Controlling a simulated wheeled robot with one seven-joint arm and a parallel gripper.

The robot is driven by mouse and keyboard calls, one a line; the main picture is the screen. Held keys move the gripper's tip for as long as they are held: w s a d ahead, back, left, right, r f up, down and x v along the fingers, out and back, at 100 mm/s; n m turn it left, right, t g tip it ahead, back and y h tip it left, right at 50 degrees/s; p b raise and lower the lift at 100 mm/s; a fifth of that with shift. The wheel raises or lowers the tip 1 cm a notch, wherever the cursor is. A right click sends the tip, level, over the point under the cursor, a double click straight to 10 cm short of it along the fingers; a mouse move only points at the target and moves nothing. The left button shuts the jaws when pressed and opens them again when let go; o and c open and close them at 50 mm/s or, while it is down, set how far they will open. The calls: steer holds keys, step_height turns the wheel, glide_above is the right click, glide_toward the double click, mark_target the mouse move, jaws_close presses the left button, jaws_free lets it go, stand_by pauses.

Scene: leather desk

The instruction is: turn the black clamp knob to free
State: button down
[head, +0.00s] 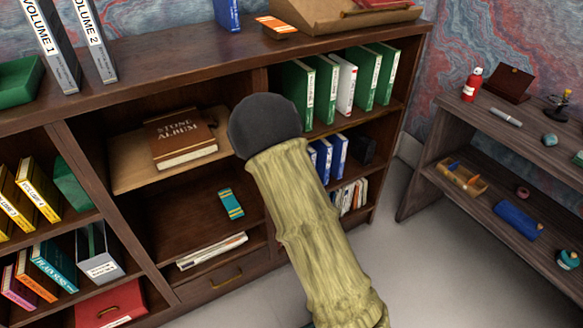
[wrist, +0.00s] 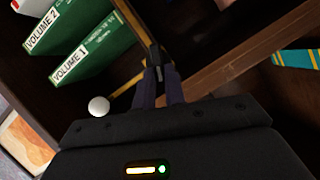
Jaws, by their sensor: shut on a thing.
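In the wrist view my gripper (wrist: 160,76) has its two dark fingers close together, shut on a small black part, which looks like the clamp knob (wrist: 155,54). The knob sits beside a thin yellow bar (wrist: 128,22), near the shelf's wooden upright. Most of the knob is hidden between the fingers, and its turn angle cannot be told. In the head view my own arm covers the gripper and the knob.
Green binders (wrist: 88,50) stand left of the fingers in the wrist view; they also show in the head view (head: 300,88). A white ball (wrist: 98,106) is close by on the left.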

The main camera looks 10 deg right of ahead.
steer(key=shift+w+a+f+n+t+b, duration=0.15)
steer(key=shift+n+t+b, duration=0.3)
steer(key=shift+n+b, duration=0.4)
steer(key=shift+s+a+f+n+t+b, duration=0.15)
steer(key=shift+n+t+b, duration=0.35)
steer(key=shift+n, duration=0.55)
steer(key=shift+w, duration=0.1)
steer(key=c, duration=1.6)
jaws_free()
steer(key=shift+r, duration=0.1)
steer(key=shift+o, duration=0.7)
steer(key=shift+d, duration=0.1)
